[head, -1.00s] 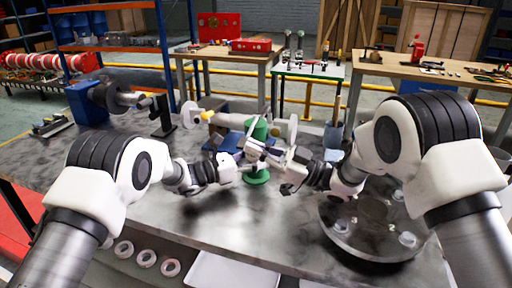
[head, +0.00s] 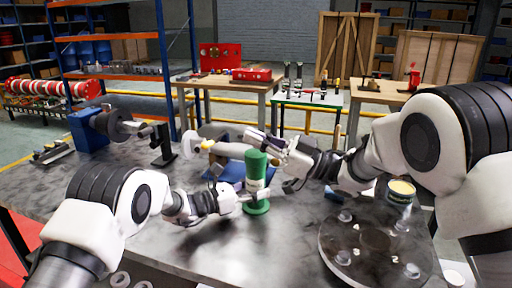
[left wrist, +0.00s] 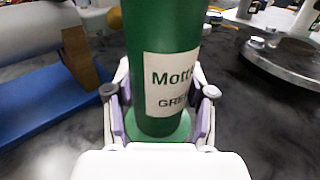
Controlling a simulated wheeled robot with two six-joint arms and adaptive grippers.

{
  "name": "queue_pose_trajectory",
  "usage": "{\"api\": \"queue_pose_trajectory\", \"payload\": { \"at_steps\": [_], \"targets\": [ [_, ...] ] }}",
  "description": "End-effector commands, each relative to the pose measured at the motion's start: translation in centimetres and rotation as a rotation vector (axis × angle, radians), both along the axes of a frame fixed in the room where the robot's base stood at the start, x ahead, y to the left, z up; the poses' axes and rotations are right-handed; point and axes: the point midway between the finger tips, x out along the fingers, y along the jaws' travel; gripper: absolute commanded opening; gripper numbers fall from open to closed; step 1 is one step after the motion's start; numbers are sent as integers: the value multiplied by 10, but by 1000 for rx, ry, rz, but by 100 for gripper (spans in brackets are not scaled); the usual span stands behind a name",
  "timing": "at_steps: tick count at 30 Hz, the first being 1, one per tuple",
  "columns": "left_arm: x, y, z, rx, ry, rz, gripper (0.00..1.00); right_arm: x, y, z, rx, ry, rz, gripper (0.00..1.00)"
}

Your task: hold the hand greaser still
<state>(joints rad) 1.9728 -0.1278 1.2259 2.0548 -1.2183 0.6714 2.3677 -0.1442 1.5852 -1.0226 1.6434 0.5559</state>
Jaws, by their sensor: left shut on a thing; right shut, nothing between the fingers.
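The hand greaser is an upright green cylinder (head: 256,166) with a white label and a wider green foot on the bench. In the left wrist view the green body (left wrist: 163,28) fills the middle, and its label reads partly "Mott" and "GRE". My left gripper (head: 243,196) is shut on it low down, with a finger on each side of the body in the left wrist view. My right gripper (head: 256,142) is shut and empty, close above and behind the greaser's top in the head view. Whether it touches the top cannot be told.
A round metal plate with clear knobs (head: 372,262) lies at the right of the bench. A can with a pale yellow top (head: 401,188) stands behind it. A grey cylinder on a blue cradle (head: 228,173) is just behind the greaser. Bare bench lies in front.

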Motion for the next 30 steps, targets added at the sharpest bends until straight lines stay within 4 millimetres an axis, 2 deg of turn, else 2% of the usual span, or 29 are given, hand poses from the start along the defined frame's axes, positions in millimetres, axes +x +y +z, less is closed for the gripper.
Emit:
{"api": "queue_pose_trajectory", "payload": {
  "at_steps": [14, 15, 17, 18, 26, 30],
  "targets": [
    [0, 0, -1, 1, 0, 1, 0, 0, 0, 0, 1, -1, 0, 0],
    [0, 0, -1, 1, 0, 1, 57, 0, 0, 0, 1, -1, 0, 0],
    [0, 0, -1, 1, 0, 1, 79, 0, 0, 0, 1, -1, 0, 0],
    [0, 0, -1, 1, 0, 1, 83, 0, 0, 0, 1, -1, 0, 0],
    [0, 0, 0, 0, 0, 1, 83, 0, 0, 0, 1, -1, 0, 0],
    [-3, 9, 0, 1, 0, 2, 83, 0, 0, 0, 1, -1, 0, 0]
  ]
}}
